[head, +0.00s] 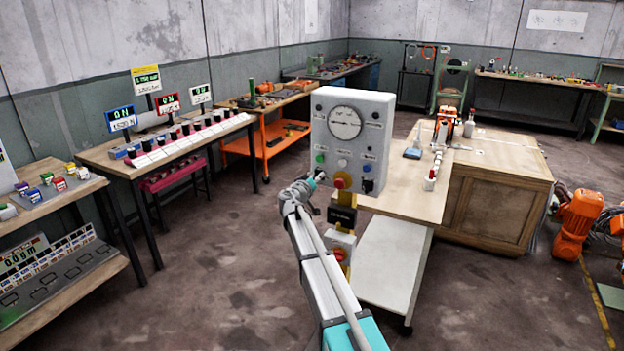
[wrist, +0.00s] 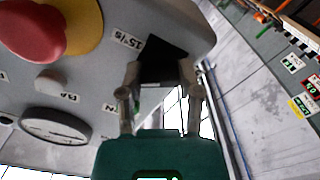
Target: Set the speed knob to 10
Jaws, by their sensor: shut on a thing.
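The grey control box (head: 353,140) stands in the middle of the head view, with a round dial gauge and several buttons. My gripper (head: 318,180) is at its lower left, and my own arm partly hides that corner. In the wrist view the panel looks upside down. There my gripper (wrist: 161,75) is shut on a black knob (wrist: 163,58) next to a small printed label. I take this for the speed knob, but its pointer and scale cannot be read. Another black knob (head: 368,186) is at the panel's lower right.
A red mushroom button on a yellow base (head: 342,181) is close to my gripper; in the wrist view the red button (wrist: 32,28) fills the upper left. The gauge (wrist: 55,126) is at lower left there. A wooden bench (head: 410,195) stands behind the box. Open floor lies at left.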

